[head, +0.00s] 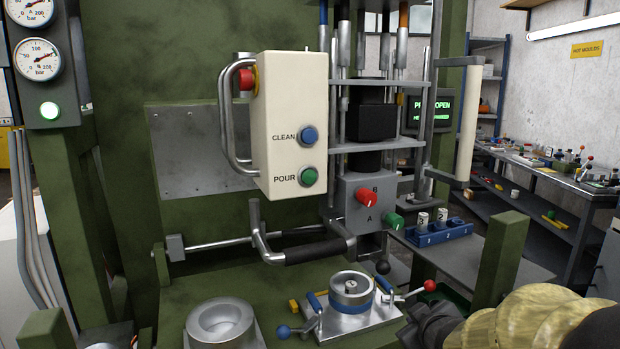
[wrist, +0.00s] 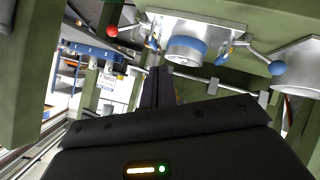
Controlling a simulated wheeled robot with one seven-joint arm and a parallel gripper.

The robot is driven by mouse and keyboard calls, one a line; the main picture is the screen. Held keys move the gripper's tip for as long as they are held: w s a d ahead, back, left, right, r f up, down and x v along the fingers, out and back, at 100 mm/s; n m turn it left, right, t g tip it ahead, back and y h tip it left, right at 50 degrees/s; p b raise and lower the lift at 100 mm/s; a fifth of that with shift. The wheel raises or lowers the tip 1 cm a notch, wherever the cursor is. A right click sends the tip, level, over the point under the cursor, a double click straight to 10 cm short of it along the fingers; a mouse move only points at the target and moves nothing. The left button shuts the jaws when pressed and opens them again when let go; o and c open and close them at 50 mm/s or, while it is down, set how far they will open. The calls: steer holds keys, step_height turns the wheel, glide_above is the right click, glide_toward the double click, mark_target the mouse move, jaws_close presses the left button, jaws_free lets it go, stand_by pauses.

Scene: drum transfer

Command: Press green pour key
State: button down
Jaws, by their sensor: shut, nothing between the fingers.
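The green POUR key (head: 308,176) is a round button low on the cream control box (head: 290,130), below the blue CLEAN key (head: 308,134). Neither key shows in the wrist view. My gripper (head: 428,318) is at the lower right of the head view, well below and to the right of the POUR key and apart from it. In the wrist view my gripper's fingers (wrist: 156,88) are together with nothing between them.
A metal mould (head: 351,288) with red and blue ball handles stands on the green bench left of my gripper. A padded bar (head: 315,252) crosses below the box. Red (head: 366,197) and green (head: 393,221) knobs stick out to its right.

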steer(key=s+a+f+m+g, duration=0.2)
steer(key=s+f+m+g, duration=0.1)
steer(key=s+f, duration=0.3)
steer(key=s+a+f+m+g, duration=0.3)
steer(key=s+f+g, duration=0.2)
steer(key=s, duration=0.6)
steer(key=shift+f+g, duration=0.4)
steer(key=shift+f, duration=0.35)
